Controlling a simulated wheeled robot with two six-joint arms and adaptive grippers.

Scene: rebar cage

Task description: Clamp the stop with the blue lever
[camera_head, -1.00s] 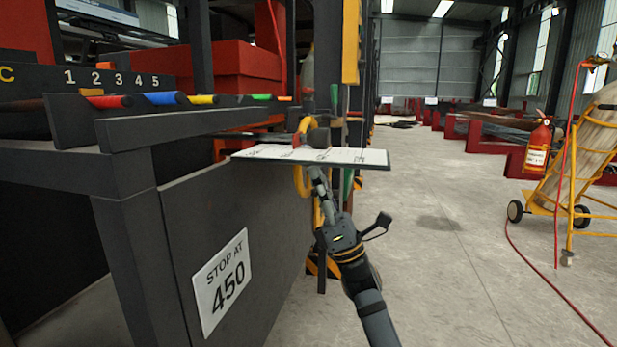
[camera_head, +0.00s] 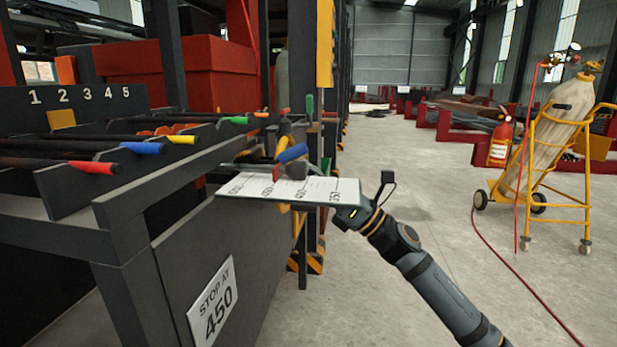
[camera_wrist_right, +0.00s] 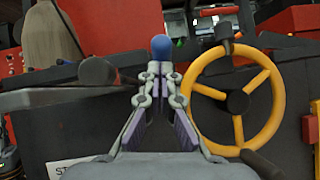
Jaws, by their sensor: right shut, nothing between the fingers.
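The blue lever (camera_head: 292,153) stands tilted just above the white scale plate (camera_head: 320,188), next to a dark round knob (camera_head: 296,171). In the right wrist view the lever's rounded blue end (camera_wrist_right: 161,47) shows just past my fingertips. My right gripper (camera_wrist_right: 160,75) is shut and empty, pointing at the blue end; whether it touches cannot be told. In the head view its fingers are hidden behind the plate, and only my wrist shows at the plate's right end. The stop itself is hard to make out around the lever. My left gripper is not in view.
A yellow handwheel (camera_wrist_right: 237,97) is close on the right in the wrist view. A sign (camera_head: 213,303) on the dark panel reads STOP AT 450. Bars with coloured ends lie in the rack at left.

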